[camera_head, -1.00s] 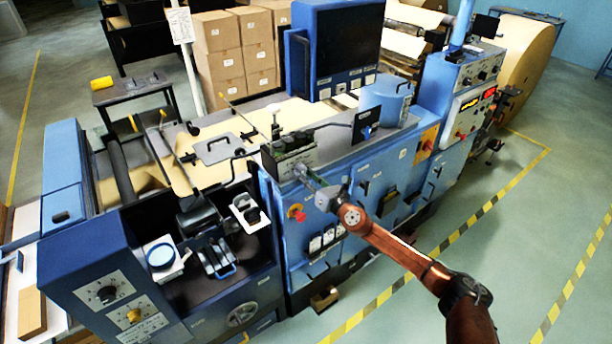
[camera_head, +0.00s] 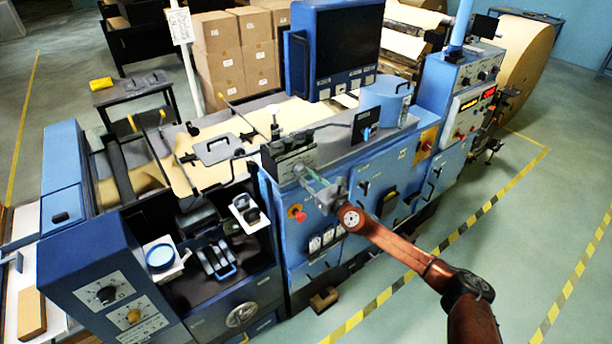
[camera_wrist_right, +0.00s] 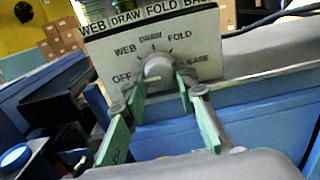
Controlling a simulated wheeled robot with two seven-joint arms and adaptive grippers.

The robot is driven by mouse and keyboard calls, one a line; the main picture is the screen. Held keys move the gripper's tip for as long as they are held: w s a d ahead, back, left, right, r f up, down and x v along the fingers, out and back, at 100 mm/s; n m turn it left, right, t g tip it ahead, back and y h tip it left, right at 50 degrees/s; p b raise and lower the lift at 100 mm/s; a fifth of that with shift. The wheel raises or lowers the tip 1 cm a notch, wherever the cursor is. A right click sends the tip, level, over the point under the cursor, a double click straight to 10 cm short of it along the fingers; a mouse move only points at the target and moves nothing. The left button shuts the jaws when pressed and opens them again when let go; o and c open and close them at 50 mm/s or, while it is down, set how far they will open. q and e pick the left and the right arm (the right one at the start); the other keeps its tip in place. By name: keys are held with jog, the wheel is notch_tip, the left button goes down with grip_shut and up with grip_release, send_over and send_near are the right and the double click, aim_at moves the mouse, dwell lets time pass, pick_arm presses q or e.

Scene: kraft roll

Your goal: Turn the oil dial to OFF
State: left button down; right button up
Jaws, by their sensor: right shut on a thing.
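The oil dial is a round grey knob (camera_wrist_right: 158,70) on a white plate in the right wrist view. The plate is lettered OFF, WEB, DRAW, FOLD and BASE around the knob, with OFF at the lower left and BASE at the right. My right gripper (camera_wrist_right: 161,88) has its green fingers on both sides of the knob, shut on it. In the head view my right gripper (camera_head: 309,177) reaches the dial box (camera_head: 290,155) on the machine's top edge, and the knob is hidden there. The knob's pointer is too small to read surely. My left gripper is not in view.
A red button (camera_head: 299,215) sits on the blue machine front below the gripper. A blue canister (camera_head: 386,103) stands on the machine top to the right. A dark screen (camera_head: 347,45) rises behind.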

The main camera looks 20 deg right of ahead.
jog(key=shift+f, duration=0.15)
jog(key=o, duration=1.1)
jog(key=v, duration=1.2)
